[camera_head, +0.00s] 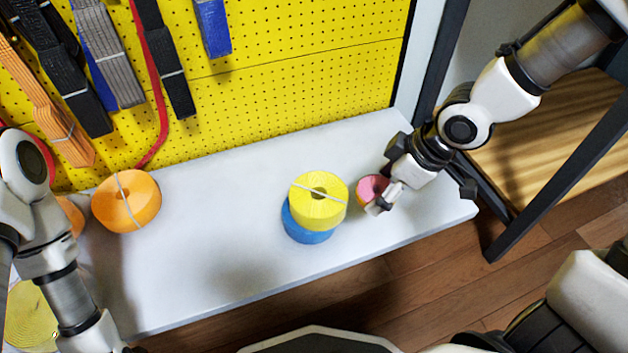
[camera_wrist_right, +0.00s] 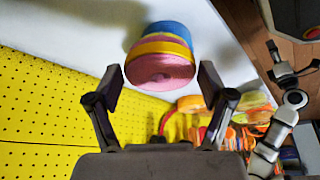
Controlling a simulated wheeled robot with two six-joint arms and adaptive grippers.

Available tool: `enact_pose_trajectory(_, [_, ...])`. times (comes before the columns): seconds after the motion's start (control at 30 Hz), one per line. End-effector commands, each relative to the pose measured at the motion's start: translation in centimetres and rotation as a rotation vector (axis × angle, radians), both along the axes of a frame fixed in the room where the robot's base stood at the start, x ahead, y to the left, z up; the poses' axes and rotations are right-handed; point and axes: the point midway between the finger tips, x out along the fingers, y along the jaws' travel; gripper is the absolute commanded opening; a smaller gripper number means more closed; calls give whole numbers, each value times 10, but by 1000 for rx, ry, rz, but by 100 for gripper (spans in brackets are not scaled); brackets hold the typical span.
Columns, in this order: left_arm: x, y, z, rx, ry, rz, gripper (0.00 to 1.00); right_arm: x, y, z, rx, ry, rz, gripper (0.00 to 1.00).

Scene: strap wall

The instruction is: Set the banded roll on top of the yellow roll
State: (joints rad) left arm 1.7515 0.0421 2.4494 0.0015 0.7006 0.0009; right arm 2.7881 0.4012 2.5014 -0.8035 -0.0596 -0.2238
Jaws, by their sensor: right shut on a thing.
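The yellow roll (camera_head: 335,212), with a pale strip across it, sits on a blue roll (camera_head: 306,232) on the white shelf. My right gripper (camera_head: 377,196) is just right of them, shut on the small pink-faced banded roll (camera_head: 371,186). In the wrist view the roll's pink face (camera_wrist_right: 160,70) lies between the fingers. Yellow and blue show beyond that face; I cannot tell whether they are its bands or the rolls behind. The roll's height over the shelf is unclear. My left gripper (camera_wrist_right: 292,72) shows small in the wrist view, its jaws unclear.
An orange roll (camera_head: 126,200) with a white strip stands on the shelf (camera_head: 220,250) at the left. Straps (camera_head: 105,55) hang on the yellow pegboard (camera_head: 290,60) behind. The shelf between the orange and yellow rolls is clear. A dark frame post (camera_head: 438,65) stands behind my right arm.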

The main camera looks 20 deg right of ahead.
Motion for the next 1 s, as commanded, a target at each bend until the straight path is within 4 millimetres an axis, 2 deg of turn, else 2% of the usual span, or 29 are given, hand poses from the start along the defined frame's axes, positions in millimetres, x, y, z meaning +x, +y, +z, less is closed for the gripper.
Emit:
enact_pose_trajectory(0.03, [-1, 0, 32, 0, 1, -1, 75, 4, 5, 15, -10, 11, 1, 68])
enact_pose_trajectory(0.1, [-1, 0, 51, 0, 2, -3, 75, 10, 15, 13, -8, 12, 5, 68])
enact_pose_trajectory(0.27, [-1, 0, 88, -1, 3, -4, 75, 29, 43, 8, -6, 10, 11, 68])
enact_pose_trajectory(0.5, [-1, 0, 121, -1, 3, -4, 75, 67, 93, -4, -1, 3, 7, 68])
enact_pose_trajectory(0.6, [-1, 0, 123, -1, 3, -4, 75, 75, 104, -9, 2, 2, 3, 68])
enact_pose_trajectory(0.67, [-1, 0, 116, -1, 3, -4, 75, 76, 106, -17, 4, 3, 1, 68])
enact_pose_trajectory(0.87, [-1, 0, 74, -1, 3, -4, 75, 77, 105, -50, 3, 1, -1, 68])
enact_pose_trajectory(1.0, [-1, 0, 74, -1, 3, -4, 75, 76, 105, -48, 2, 1, -1, 66])
